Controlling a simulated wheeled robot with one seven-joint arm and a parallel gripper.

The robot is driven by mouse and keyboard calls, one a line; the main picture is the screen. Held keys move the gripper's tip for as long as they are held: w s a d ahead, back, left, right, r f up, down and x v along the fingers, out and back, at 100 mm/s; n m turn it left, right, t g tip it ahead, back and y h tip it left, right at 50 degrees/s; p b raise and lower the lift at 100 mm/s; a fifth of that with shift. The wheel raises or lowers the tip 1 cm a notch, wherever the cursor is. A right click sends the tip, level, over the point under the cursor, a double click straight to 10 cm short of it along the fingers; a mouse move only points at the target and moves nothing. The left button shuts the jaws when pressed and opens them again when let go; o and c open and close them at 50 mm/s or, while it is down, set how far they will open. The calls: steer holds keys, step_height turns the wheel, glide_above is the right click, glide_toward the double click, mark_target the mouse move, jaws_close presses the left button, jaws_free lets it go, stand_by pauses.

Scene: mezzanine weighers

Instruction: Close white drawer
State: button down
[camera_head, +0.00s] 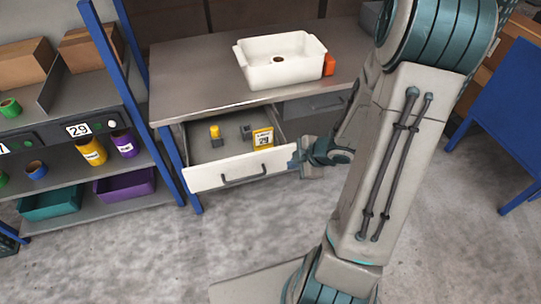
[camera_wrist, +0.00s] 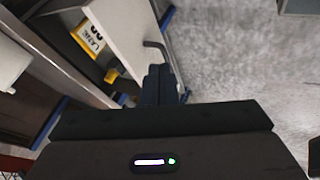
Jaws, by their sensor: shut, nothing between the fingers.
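The white drawer (camera_head: 242,171) stands pulled open under the grey-topped workbench (camera_head: 190,90) in the head view. It has a dark bar handle (camera_head: 244,178) on its front. Inside lie a yellow item (camera_head: 215,132), a small dark grey part (camera_head: 246,132) and a yellow labelled card (camera_head: 263,139). My gripper (camera_head: 297,161) is shut and empty at the right end of the drawer front; I cannot tell whether it touches. In the wrist view the drawer front (camera_wrist: 128,35), handle (camera_wrist: 155,46) and card (camera_wrist: 88,38) show just beyond the fingers (camera_wrist: 158,82).
A white tub (camera_head: 250,75) and an orange item (camera_head: 329,64) stand on the bench. A shelf with bins (camera_head: 125,187) and rolls is at left. Floor in front is clear.

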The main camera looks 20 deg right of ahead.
steer(key=b, duration=0.5)
glide_toward(265, 165)
step_height(265, 165, down, 4)
steer(key=a, duration=0.2)
steer(key=shift+w+p, duration=0.35)
steer(key=shift+w, duration=0.7)
